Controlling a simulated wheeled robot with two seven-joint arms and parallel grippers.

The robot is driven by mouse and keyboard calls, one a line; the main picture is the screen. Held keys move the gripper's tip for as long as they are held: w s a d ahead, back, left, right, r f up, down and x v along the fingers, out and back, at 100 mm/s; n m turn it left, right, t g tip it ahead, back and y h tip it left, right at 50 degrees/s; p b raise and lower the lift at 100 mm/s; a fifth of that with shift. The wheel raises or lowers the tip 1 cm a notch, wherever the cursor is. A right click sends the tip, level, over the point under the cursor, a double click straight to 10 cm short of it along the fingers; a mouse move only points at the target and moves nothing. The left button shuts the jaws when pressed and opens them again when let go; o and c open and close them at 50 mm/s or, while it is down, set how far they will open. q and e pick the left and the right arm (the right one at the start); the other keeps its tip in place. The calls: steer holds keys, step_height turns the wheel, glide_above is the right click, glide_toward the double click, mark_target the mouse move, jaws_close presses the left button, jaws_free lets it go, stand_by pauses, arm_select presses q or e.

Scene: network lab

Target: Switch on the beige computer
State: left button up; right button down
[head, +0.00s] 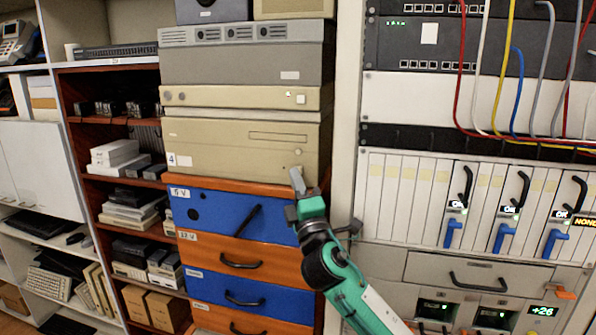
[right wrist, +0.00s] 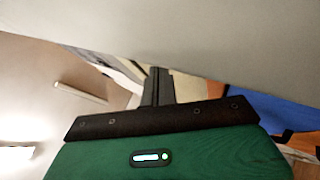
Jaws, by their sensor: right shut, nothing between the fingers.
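The beige computer (head: 225,147) stands in a stack on the drawer cabinet, with a slot in its front and a label "4" at lower left. My right gripper (head: 297,180) is shut and empty, its fingertips at the lower right of that front. They hide part of that corner; I cannot tell whether they touch it. In the right wrist view the shut fingers (right wrist: 158,86) point away beneath a large, plain pale surface, very close to the camera. No power light shows clearly on the beige computer. My left gripper is not in view.
A thin beige unit (head: 230,97) with a small red light and a pale button lies on top, under a grey vented unit (head: 240,64). Blue and orange drawers (head: 215,212) with black handles are below. A rack with cables (head: 420,85) stands to the right.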

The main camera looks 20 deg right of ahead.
steer(key=shift+w+d, duration=0.1)
steer(key=shift+w, duration=0.05)
steer(key=shift+w+d+r, duration=0.1)
steer(key=shift+d+r, duration=0.1)
steer(key=shift+r, duration=0.45)
stand_by(1.3)
steer(key=shift+f+b, duration=0.35)
steer(key=shift+b, duration=0.1)
steer(key=shift+s+a+f+p, duration=0.3)
steer(key=shift+s+a, duration=0.2)
steer(key=shift+s, duration=0.3)
steer(key=shift+s+a+f+p, duration=0.15)
steer(key=shift+s+a+f, duration=0.1)
steer(key=shift+s+a, duration=0.4)
